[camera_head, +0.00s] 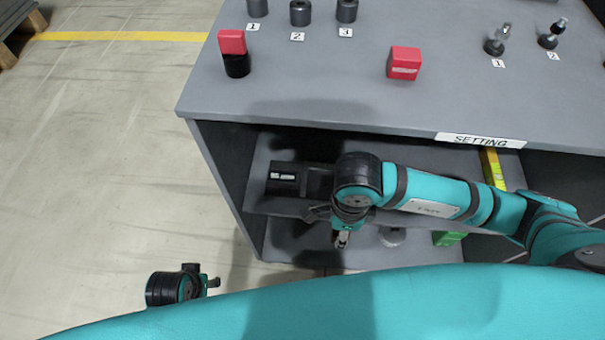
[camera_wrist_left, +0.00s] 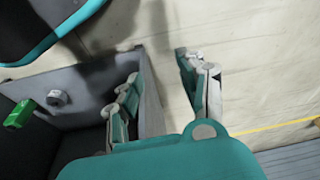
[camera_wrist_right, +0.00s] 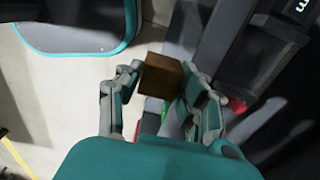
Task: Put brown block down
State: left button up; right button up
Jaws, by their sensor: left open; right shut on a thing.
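The brown block (camera_wrist_right: 160,75) shows in the right wrist view, held between the fingertips of my right gripper (camera_wrist_right: 161,84). In the head view my right gripper (camera_head: 342,236) hangs in front of the open shelf of the grey cabinet (camera_head: 300,130), below its top surface. I cannot make out the brown block in the head view. My left gripper (camera_wrist_left: 160,75) is open and empty in the left wrist view. In the head view my left arm's end shows low on the left, over the floor, apart from the cabinet.
On the cabinet top stand a red block (camera_head: 232,42) on a black cylinder (camera_head: 237,66), another red block (camera_head: 404,62), and several dark cylinders by numbered labels. A black device (camera_head: 284,179), a green block (camera_head: 449,238) and a grey round part (camera_head: 392,237) are inside the cabinet.

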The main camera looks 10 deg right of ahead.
jog(key=b, duration=0.1)
send_over(326, 185)
jog(key=shift+s+a+f, duration=0.1)
jog(key=shift+s+f, duration=0.05)
jog(key=shift+f, duration=0.7)
notch_tip(326, 185, down, 3)
jog(key=shift+f+b, duration=0.1)
jog(key=shift+b, duration=0.4)
pick_arm(q)
notch_tip(326, 185, up, 7)
jog(key=shift+s, duration=0.25)
pick_arm(e)
jog(key=shift+f, duration=0.15)
jog(key=o, duration=1.2)
pick_arm(q)
jog(key=shift+r, duration=0.4)
pick_arm(e)
jog(key=shift+o, duration=0.2)
